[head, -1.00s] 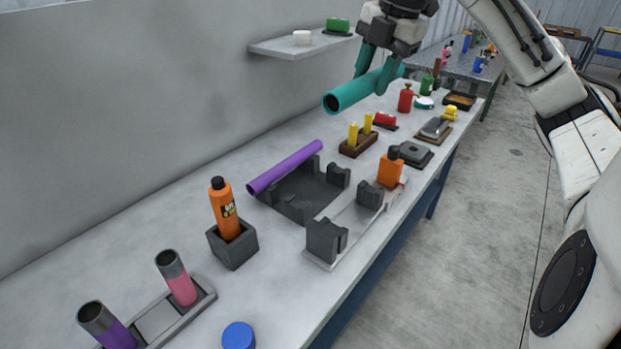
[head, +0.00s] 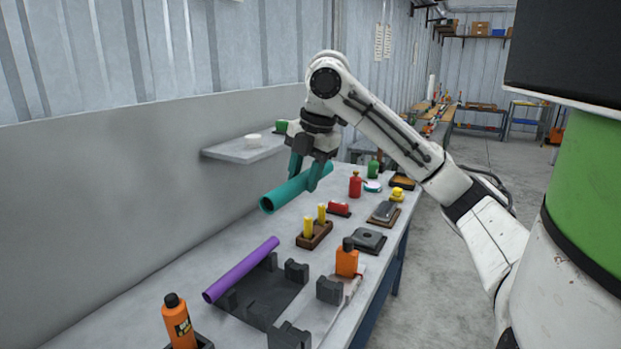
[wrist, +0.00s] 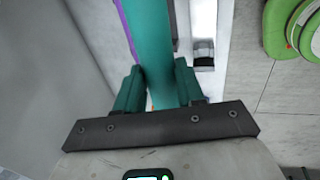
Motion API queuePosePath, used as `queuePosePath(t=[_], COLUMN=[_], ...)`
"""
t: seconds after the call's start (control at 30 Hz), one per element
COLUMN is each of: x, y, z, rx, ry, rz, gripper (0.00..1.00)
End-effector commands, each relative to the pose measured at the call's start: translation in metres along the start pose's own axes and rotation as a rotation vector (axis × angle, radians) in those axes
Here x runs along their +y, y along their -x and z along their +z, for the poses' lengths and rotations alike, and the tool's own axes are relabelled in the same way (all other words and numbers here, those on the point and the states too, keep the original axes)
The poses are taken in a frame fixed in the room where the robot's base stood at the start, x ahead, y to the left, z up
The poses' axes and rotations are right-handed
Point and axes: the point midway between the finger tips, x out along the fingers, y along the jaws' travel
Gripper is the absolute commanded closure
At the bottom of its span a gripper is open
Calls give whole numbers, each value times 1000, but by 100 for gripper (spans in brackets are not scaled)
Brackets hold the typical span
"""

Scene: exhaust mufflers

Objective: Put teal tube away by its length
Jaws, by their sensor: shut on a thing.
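The teal tube (head: 290,190) is held above the workbench in the head view, its open dark end towards the lower left. My gripper (head: 308,172) is shut on it, with one teal finger on each side. In the wrist view the tube (wrist: 150,50) runs away between the two fingers (wrist: 158,88). A purple tube (head: 240,270) lies along the left side of a dark grey cradle (head: 268,290) on the bench. A second, pale holder (head: 315,315) with dark grey notched blocks (head: 330,290) stands to its right. Both holders are partly cut off or covered.
An orange bottle (head: 178,322) stands at the lower left, another orange bottle (head: 346,260) behind the pale holder. A brown block with yellow pegs (head: 314,234) stands below the held tube. A wall shelf (head: 245,150) is at left. A red bottle (head: 355,185) stands farther back.

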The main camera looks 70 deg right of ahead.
Motion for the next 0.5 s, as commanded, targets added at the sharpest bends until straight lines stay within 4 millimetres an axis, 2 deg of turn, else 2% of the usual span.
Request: queuePosePath(t=[0.03, 0.1, 0.2, 0.33, 0.5], x=[16, 31, 43, 51, 49], y=[1, -16, -44, -80, -134], z=[6, 16, 26, 32, 29], rx=[9, 9, 6, 3, 2], ry=[-9, -20, -35, -47, -45], rz=[-8, -16, -25, -35, -47], gripper=[93, 93, 93, 93, 93])
